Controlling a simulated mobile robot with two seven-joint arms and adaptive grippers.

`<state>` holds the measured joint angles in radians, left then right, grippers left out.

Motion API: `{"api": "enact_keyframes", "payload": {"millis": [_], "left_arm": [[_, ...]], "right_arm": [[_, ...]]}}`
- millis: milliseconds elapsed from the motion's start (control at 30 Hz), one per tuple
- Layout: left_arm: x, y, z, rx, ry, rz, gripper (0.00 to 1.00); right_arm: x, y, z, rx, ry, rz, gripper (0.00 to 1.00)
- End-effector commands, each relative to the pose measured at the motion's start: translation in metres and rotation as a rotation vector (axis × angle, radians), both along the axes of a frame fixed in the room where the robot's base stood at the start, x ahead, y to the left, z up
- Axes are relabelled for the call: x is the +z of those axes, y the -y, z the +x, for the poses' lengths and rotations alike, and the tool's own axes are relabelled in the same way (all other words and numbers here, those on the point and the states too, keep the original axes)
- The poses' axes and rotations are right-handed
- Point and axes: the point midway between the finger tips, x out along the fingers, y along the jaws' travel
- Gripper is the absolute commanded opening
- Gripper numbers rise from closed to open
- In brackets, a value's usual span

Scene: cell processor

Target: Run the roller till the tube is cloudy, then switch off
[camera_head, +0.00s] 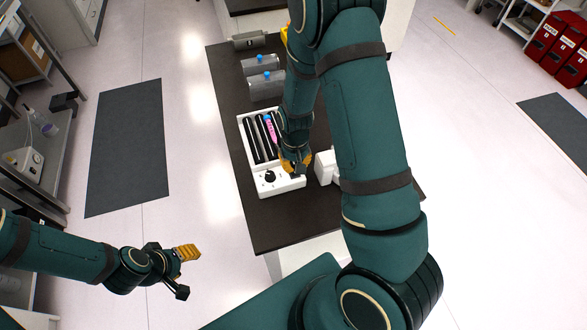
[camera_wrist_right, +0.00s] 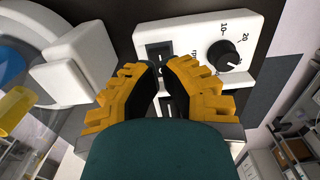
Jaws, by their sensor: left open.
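The roller (camera_head: 245,137) is a white unit with several black rollers, on the dark bench. A pink tube with a blue cap (camera_head: 271,131) lies on its right side, partly behind my right arm; I cannot tell if its contents are cloudy. The white control panel (camera_head: 284,187) at the near end has a black knob (camera_head: 270,176), which also shows in the right wrist view (camera_wrist_right: 222,54). My right gripper (camera_wrist_right: 161,65) is over the panel with its yellow fingers close together, at a black switch (camera_wrist_right: 155,52) left of the knob. My left gripper (camera_head: 186,273) is open and empty, away from the bench.
A white device (camera_head: 325,167) stands on the bench just right of the panel. Grey cylinder-like units with blue knobs (camera_head: 266,84) stand further back. The bench's left edge is near the roller. Clear floor lies to the left.

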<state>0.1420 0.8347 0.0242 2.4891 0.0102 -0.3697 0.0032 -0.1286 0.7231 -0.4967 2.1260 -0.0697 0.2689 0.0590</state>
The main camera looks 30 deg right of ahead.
Motion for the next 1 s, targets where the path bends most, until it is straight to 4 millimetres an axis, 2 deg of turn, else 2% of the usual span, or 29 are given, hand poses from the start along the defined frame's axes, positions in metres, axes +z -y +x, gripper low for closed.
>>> {"api": "enact_keyframes", "payload": {"millis": [1000], "left_arm": [[-0.012,0.0,0.0,0.0,0.0,0.0,0.5]], "right_arm": [[-0.015,0.0,0.0,0.0,0.0,0.0,0.0]]}}
